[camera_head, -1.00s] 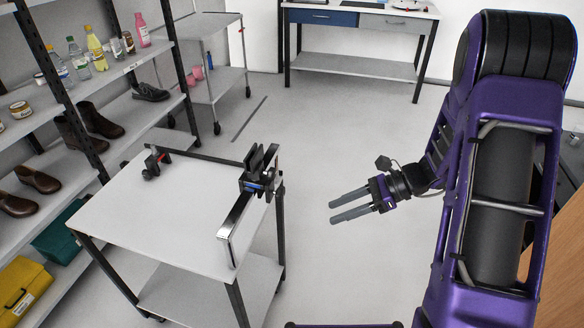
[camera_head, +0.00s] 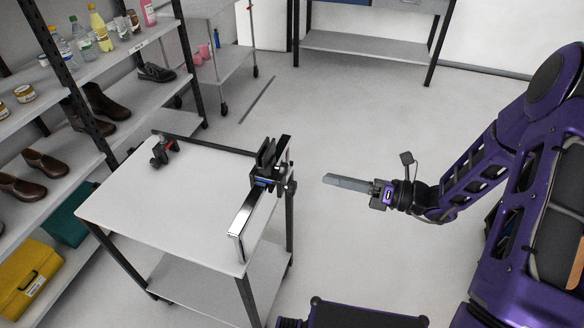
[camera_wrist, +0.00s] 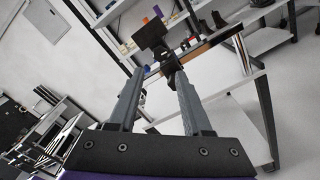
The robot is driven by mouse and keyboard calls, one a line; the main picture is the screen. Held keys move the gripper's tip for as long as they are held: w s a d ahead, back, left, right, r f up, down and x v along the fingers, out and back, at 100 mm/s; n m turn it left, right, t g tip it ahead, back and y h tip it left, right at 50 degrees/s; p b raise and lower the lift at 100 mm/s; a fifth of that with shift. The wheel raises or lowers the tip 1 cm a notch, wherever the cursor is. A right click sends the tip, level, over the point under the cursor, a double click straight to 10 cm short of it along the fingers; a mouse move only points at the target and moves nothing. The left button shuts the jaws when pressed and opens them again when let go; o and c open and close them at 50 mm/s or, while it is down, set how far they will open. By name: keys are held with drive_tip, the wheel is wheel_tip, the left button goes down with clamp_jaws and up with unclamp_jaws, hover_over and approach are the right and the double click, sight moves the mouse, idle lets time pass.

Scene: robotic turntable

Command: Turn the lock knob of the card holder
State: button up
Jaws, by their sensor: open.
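The card holder (camera_head: 265,160) is a black clamp with upright plates and a blue part, mounted on a shiny rail (camera_head: 250,210) at the right edge of a white table. A small dark knob (camera_head: 290,187) seems to stick out on its right side. My gripper (camera_head: 326,179) is open and empty to the right of the holder, apart from it, fingers pointing left toward it. In the wrist view the holder (camera_wrist: 151,34) shows beyond the two grey fingers of my gripper (camera_wrist: 157,76). The knob cannot be made out clearly there.
The white table (camera_head: 160,205) has a small clamp (camera_head: 163,150) at its back left corner. A shelf unit with shoes (camera_head: 45,164) and bottles stands at the left. A grey trolley (camera_head: 232,68) and a workbench (camera_head: 370,48) stand behind. The floor between gripper and table is clear.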

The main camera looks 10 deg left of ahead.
sight(287, 169)
drive_tip(key=a, duration=0.7)
drive_tip(key=w+a, duration=0.1)
drive_tip(key=a, duration=0.2)
drive_tip(key=shift+w+a, duration=0.1)
drive_tip(key=shift+a, duration=0.25)
clamp_jaws()
